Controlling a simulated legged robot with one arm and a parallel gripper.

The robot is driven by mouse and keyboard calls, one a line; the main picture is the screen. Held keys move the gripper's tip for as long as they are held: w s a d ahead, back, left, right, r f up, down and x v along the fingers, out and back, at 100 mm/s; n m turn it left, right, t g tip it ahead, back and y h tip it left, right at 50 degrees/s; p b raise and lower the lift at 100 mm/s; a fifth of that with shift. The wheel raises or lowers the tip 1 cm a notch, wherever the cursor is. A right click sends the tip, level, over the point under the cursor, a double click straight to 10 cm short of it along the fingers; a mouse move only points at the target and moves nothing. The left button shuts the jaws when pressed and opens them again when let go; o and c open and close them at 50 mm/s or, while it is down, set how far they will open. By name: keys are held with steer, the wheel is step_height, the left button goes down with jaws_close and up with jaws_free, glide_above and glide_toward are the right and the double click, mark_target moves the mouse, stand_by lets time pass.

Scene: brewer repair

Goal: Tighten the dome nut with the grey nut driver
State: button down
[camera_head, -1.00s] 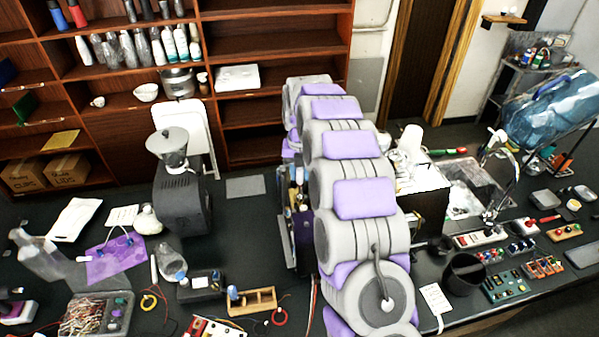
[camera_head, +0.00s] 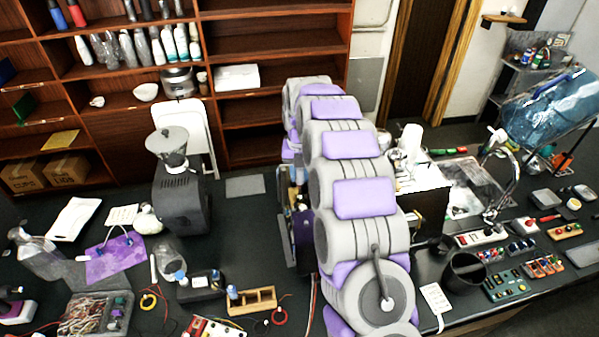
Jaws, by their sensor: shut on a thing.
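My large grey and purple arm crosses the middle of the view and covers most of what stands behind it. A dark machine, which looks like the brewer (camera_head: 431,207), shows in part to the right of the arm, with a pale top. More dark and metallic parts show in a narrow strip at the arm's left edge. My gripper is hidden behind the arm. I cannot make out the dome nut or the grey nut driver.
A dark grinder (camera_head: 182,195) stands left of the arm. A wooden holder (camera_head: 252,300), wires and small boxes lie at the front left. A black cup (camera_head: 465,273), circuit boards and a sink (camera_head: 470,190) are at the right. A bare patch of counter lies beside the grinder.

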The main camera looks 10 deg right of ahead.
steer(key=shift+f, duration=0.8)
stand_by(0.4)
steer(key=m+b, duration=0.1)
steer(key=m, duration=0.3)
steer(key=shift+m+b, duration=0.3)
steer(key=shift+m, duration=0.1)
steer(key=shift+d+m, duration=0.1)
steer(key=shift+m, duration=0.3)
steer(key=m+b, duration=0.1)
steer(key=m, duration=0.2)
steer(key=shift+m, duration=0.3)
steer(key=shift+m, duration=0.6)
steer(key=m+b, duration=0.1)
steer(key=m, duration=0.2)
steer(key=shift+s, duration=0.1)
